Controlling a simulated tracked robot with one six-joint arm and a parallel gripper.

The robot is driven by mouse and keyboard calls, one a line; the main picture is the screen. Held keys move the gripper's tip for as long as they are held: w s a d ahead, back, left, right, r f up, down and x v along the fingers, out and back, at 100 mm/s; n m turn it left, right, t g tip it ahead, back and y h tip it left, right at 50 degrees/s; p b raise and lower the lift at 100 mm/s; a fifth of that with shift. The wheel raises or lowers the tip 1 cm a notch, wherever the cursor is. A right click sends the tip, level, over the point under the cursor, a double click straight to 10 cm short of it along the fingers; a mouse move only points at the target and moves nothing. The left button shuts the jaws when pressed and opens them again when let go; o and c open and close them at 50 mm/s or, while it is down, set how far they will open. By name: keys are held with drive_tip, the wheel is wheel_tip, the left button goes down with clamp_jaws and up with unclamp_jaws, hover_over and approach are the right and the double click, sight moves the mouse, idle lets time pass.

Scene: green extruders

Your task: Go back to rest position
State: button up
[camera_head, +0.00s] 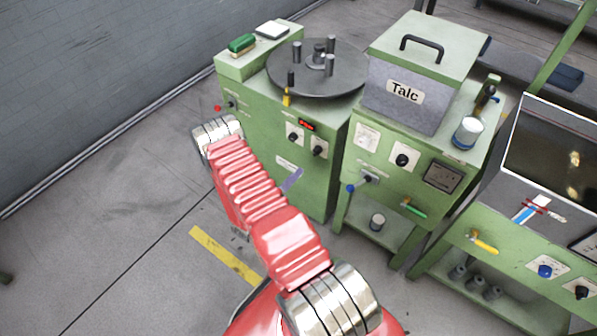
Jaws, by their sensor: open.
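My red arm rises from the bottom edge and reaches up and left across the middle of the view, with metal joint rings at both ends. The upper joint stands in front of the left side of the green machine (262,127) with the turntable. My gripper is not seen; the arm's own links may hide it. I cannot tell from this view whether anything is near the gripper.
A dark turntable (345,82) with upright pegs tops the left machine. A Talc box (423,60) sits on the middle machine (385,150). A third green machine (520,262) stands right. Open floor (110,240) with a yellow stripe (222,255) lies left, beside a grey wall (110,70).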

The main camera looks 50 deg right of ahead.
drive_tip(key=shift+a, duration=0.4)
idle(0.4)
drive_tip(key=s+a+f+m+g+y, duration=0.1)
drive_tip(key=s+m+g+y, duration=0.1)
drive_tip(key=s+m+g, duration=0.65)
drive_tip(key=s+a+r+m+g+y, duration=0.2)
drive_tip(key=s+a+r+m+y, duration=0.25)
drive_tip(key=r+m, duration=0.25)
drive_tip(key=w+a+r+m+t+y, duration=0.3)
drive_tip(key=a+r+m+t+y, duration=0.55)
drive_tip(key=a+r+m, duration=1.05)
drive_tip(key=s+a+r+n+t+y, duration=0.1)
drive_tip(key=a+r+t, duration=0.2)
drive_tip(key=r, duration=0.7)
drive_tip(key=s+a+r+n+t+y, duration=0.1)
drive_tip(key=a+r+n+t+y, duration=0.1)
drive_tip(key=a+r, duration=0.5)
wheel_tip(320, 180, up, 4)
drive_tip(key=shift+s+a+f+t, duration=0.1)
drive_tip(key=shift+s+a+t, duration=0.15)
drive_tip(key=shift+t, duration=0.15)
